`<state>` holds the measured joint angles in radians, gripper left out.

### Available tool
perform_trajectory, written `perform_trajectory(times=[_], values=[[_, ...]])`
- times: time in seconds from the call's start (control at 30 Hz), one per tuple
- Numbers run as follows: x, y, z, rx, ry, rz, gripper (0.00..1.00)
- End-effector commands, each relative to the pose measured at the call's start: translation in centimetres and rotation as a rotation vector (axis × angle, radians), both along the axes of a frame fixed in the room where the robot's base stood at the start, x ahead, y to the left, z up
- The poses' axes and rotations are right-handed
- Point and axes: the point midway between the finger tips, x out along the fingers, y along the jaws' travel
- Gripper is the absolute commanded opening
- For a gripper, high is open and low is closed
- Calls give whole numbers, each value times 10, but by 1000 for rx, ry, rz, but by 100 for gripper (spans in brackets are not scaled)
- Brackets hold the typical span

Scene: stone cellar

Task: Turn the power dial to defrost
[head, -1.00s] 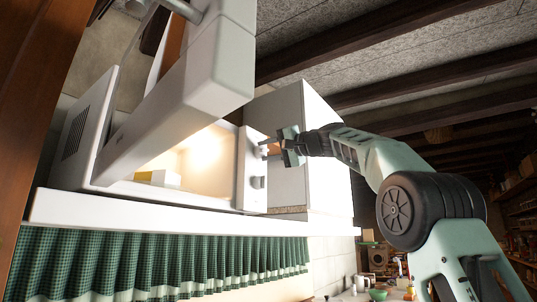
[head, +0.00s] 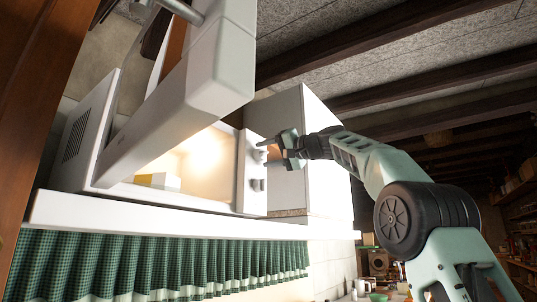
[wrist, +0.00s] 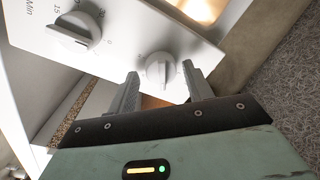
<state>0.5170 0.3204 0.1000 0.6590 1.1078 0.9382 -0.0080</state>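The microwave (head: 240,185) has its door (head: 165,120) swung open and its inside lit. Its control panel (head: 250,172) carries two knobs. The power dial, a small round white knob (wrist: 158,71), shows between my finger tips in the wrist view. The larger timer dial (wrist: 74,30), marked with minutes, is at upper left there and low on the panel (head: 258,184) in the head view. My gripper (wrist: 161,70) is open, one finger on each side of the power dial. I cannot tell whether either finger touches it. The dial's setting is not readable.
A yellow and white block (head: 158,181) lies inside the microwave. The microwave stands on a white shelf (head: 170,219) above a green checked curtain (head: 150,262). A white cabinet (head: 318,165) stands just right of it, behind my gripper. The open door hangs to the left.

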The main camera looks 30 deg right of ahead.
Motion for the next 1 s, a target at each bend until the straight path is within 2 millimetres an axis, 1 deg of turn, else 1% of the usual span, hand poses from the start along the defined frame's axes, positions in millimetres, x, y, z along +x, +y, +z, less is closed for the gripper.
perform_trajectory(times=[0.33,0.47,0.57,0.8,1.0], values=[[-2,-1,0,1,-2,-2,56],[-14,-7,-2,1,-4,-5,56],[-31,-13,-5,0,-4,-6,56],[-84,-35,-8,0,-3,-8,56],[-125,-51,-10,1,-2,-6,56]])
